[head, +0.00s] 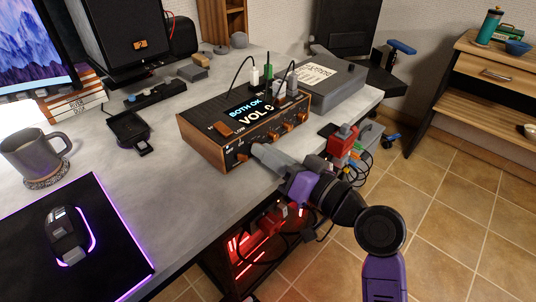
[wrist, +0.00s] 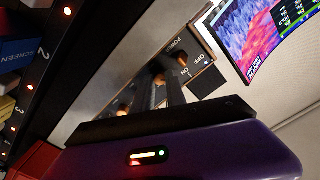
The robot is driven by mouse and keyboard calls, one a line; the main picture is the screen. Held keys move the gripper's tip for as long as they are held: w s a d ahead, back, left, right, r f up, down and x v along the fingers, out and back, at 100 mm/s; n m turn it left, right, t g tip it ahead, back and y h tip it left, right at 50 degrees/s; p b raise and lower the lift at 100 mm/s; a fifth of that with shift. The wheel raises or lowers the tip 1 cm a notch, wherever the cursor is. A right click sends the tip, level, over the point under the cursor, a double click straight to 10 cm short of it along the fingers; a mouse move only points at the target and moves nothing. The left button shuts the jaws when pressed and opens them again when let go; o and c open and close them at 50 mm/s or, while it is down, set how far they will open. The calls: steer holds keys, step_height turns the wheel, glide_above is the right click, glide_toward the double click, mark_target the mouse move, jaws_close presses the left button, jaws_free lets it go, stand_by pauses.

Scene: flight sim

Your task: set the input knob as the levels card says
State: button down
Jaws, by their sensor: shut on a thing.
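The wood-sided audio box (head: 190,138) stands near the desk's front right edge. Its display (head: 250,110) reads "BOTH OK" with a partly hidden "VOL" line below. Copper knobs (head: 287,126) line its front panel. My gripper (head: 257,151) reaches the panel's left part and is shut on a knob, mostly hidden by the fingers. In the wrist view, my gripper's dark fingers (wrist: 166,92) meet the panel beside a copper knob (wrist: 128,97) and below the "POWER" on/off label. I cannot read which label belongs to the held knob. A white label (head: 318,72) on the grey case is too small to read.
The grey case (head: 345,82) stands behind the box to the right. Cables plug into the box's top. A red plug (head: 342,140) and cables are at the desk's right edge. A mug (head: 35,158) and mouse (head: 67,235) are at left. Desk left of the box is partly clear.

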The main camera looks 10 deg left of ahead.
steer(key=shift+f, duration=0.15)
steer(key=c, duration=1.6)
jaws_free()
steer(key=p+v, duration=0.1)
steer(key=v, duration=0.6)
steer(key=shift+s+d, duration=0.3)
